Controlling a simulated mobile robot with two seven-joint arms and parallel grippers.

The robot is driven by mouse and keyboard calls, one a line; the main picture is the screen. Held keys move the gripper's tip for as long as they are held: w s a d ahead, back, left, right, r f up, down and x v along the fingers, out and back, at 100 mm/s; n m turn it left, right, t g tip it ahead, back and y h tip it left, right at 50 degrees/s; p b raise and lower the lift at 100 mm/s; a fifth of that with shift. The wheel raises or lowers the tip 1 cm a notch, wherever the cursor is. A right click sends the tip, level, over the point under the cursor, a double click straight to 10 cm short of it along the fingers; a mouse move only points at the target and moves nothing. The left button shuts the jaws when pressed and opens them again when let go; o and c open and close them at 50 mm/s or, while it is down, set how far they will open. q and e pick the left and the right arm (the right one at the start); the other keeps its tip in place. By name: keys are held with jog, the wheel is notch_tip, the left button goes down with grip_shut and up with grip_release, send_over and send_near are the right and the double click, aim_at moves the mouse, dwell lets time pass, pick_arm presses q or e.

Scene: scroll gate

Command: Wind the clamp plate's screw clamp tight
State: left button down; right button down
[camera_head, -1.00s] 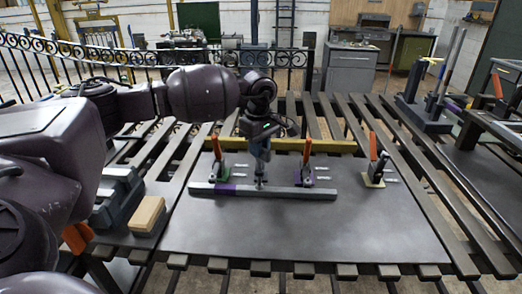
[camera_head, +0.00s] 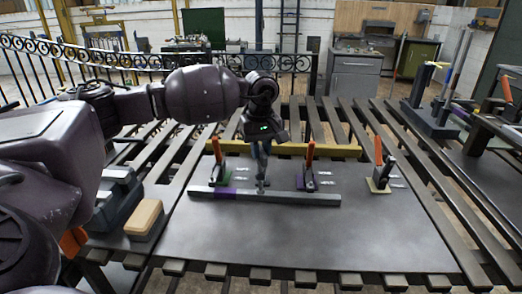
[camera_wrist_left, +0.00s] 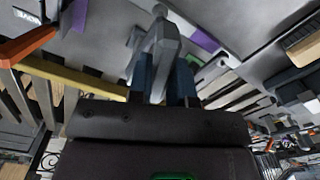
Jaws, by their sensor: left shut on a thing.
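The clamp plate (camera_head: 300,236) is a large dark grey sheet on a slatted bench. A long grey bar (camera_head: 290,198) with a purple band lies across it. My left gripper (camera_head: 261,170) points down at the middle of the bar and is shut on the grey screw clamp (camera_head: 261,186). In the left wrist view, the blue fingers of this gripper (camera_wrist_left: 163,82) stand on either side of the clamp's grey metal part (camera_wrist_left: 160,38). The clamp's lower end is hard to make out. My right gripper is not in view.
Orange-handled clamps stand on the plate, one left (camera_head: 219,165), one right of the gripper (camera_head: 308,165), and one farther right (camera_head: 381,172). A yellow bar (camera_head: 310,150) runs behind. A tan-topped block (camera_head: 144,216) sits left. The plate's front is clear.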

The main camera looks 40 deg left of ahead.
aim_at(261, 148)
pick_arm(q)
jog(key=shift+w+r, duration=0.15)
jog(key=shift+r, duration=0.2)
jog(key=c, duration=1)
grip_release()
jog(key=shift+c, duration=0.2)
jog(key=shift+f, duration=0.2)
notch_tip(261, 148, up, 11)
